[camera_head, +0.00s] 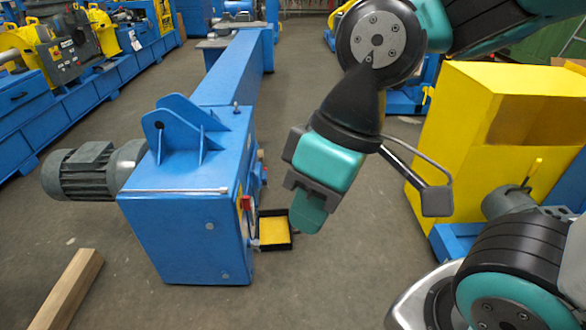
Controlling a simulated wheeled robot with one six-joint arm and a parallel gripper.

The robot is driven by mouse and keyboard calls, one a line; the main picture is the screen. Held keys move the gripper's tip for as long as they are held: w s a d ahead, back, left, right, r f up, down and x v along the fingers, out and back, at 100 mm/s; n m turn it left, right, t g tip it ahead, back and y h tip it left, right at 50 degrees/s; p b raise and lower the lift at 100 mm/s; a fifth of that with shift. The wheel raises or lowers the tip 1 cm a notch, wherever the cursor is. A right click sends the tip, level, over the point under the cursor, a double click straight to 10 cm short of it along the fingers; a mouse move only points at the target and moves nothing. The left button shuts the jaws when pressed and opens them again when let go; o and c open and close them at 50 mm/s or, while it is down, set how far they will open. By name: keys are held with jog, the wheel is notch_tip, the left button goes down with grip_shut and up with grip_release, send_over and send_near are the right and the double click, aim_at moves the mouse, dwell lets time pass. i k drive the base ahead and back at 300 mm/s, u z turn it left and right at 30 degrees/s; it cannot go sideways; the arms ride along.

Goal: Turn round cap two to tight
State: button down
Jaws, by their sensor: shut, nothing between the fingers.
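The blue chain drive housing (190,215) stands on the floor left of centre. Its right side face is seen at a steep slant, with small fittings and a red part (245,203) on it. I cannot make out which of these is round cap two, or how tight it is. My gripper (308,213) is shut and empty, pointing down. In the picture it is a little to the right of the housing's side face, apart from it.
A black tray with a yellow inside (274,230) lies beside the housing. A grey motor (95,170) sticks out on the left. A wooden beam (62,290) lies at front left. A yellow cabinet (490,130) stands right.

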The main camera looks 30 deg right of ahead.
aim_at(260, 175)
jog(key=z, duration=0.65)
jog(key=i, duration=0.6)
jog(key=z, duration=0.75)
jog(key=i, duration=0.7)
jog(key=u, duration=0.7)
jog(key=i, duration=0.8)
jog(key=u, duration=0.8)
